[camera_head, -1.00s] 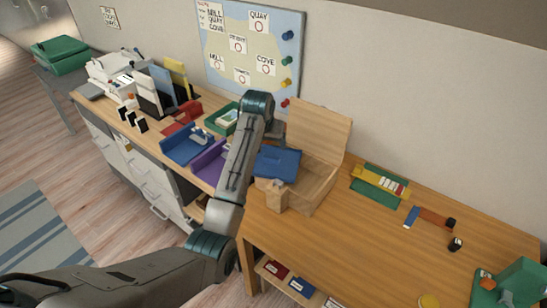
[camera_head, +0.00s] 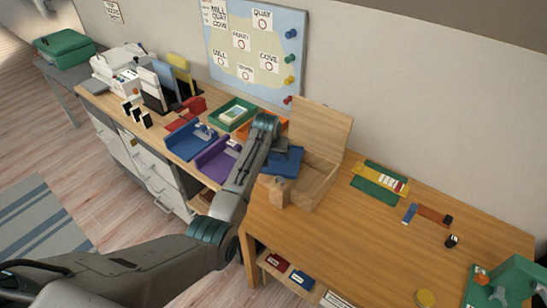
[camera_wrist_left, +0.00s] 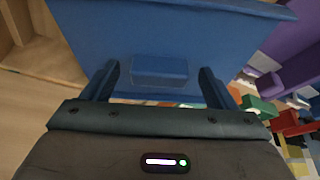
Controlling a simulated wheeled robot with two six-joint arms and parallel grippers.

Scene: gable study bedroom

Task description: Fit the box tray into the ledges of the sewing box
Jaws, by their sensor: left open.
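The blue box tray (camera_head: 288,162) is at the left part of the wooden sewing box (camera_head: 315,187), whose lid stands open at the back. The tray looks slightly tilted; I cannot tell whether it rests on the ledges. In the left wrist view the tray (camera_wrist_left: 220,35) fills the upper middle, with a small blue block handle (camera_wrist_left: 160,70) on it. My left gripper (camera_wrist_left: 159,76) is open, one finger on each side of the handle, with gaps showing. In the head view my left arm hides the gripper's fingers. My right gripper is not in view.
Left of the box are a purple tray (camera_head: 212,163), a blue tray (camera_head: 186,143) and a green tray (camera_head: 246,106). Right of it lie a yellow and green item (camera_head: 378,195) and a small orange and blue piece (camera_head: 432,214). The table's middle front is clear.

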